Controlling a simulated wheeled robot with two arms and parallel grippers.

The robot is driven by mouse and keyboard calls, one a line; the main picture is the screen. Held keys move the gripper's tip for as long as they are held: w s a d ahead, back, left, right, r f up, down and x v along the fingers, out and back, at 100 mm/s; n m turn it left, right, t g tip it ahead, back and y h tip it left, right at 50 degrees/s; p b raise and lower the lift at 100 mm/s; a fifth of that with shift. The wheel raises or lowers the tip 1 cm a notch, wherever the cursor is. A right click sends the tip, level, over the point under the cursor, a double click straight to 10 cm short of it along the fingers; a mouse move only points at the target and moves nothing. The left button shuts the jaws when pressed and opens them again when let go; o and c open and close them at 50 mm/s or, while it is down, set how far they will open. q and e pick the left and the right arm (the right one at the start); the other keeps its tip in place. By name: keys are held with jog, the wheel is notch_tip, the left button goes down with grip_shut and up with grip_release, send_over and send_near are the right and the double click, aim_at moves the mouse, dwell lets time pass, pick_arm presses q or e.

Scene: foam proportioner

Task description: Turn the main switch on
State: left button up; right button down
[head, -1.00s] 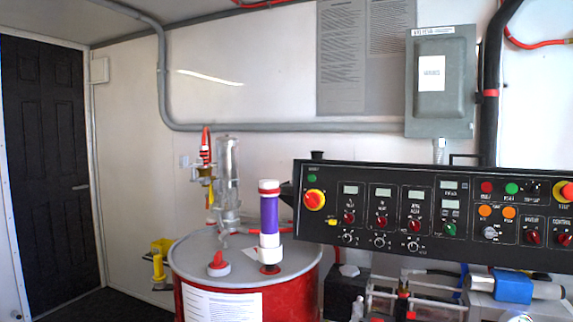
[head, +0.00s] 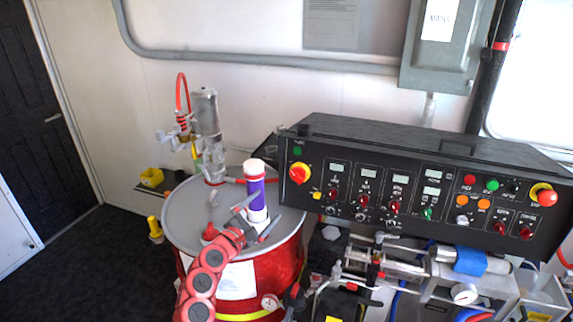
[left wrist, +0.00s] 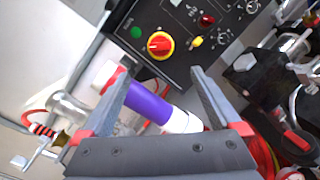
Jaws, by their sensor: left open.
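The main switch, seemingly the large red knob on a yellow plate (head: 299,173), is at the left end of the black control panel (head: 340,150). In the left wrist view the red and yellow knob (left wrist: 160,45) shows beyond the fingertips, near the top middle. My left gripper (head: 268,207) is open, below and left of the knob and apart from it, over the red drum. In the wrist view the space between its fingers (left wrist: 160,73) is crossed by a purple and white cylinder; I cannot tell whether they touch it. My right gripper is not seen.
The purple and white cylinder (head: 256,195) stands upright on the red drum's grey lid (head: 185,215), close to my left gripper. A clear pump column (head: 207,130) with a red hose stands behind it. Pipes and fittings (head: 375,270) crowd the space below the panel.

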pick_arm(q)
jog(key=p, duration=0.1)
send_near(296, 177)
jog(key=b+x, duration=0.1)
jog(key=x, duration=0.1)
jog(key=b+x, duration=0.1)
jog(key=x, duration=0.1)
jog(key=b+x, duration=0.2)
jog(key=x, duration=0.1)
jog(key=shift+s+d+f, duration=0.1)
jog(key=shift+s+f, duration=0.05)
jog(key=shift+f, duration=0.1)
jog(key=shift+w+d+r+b, duration=0.1)
jog(key=shift+w+d+b, duration=0.05)
jog(key=shift+w+b, duration=0.25)
jog(key=shift+w+d+r+b, duration=0.15)
jog(key=shift+w+b, duration=0.2)
jog(key=shift+b, duration=0.05)
jog(key=c, duration=1.4)
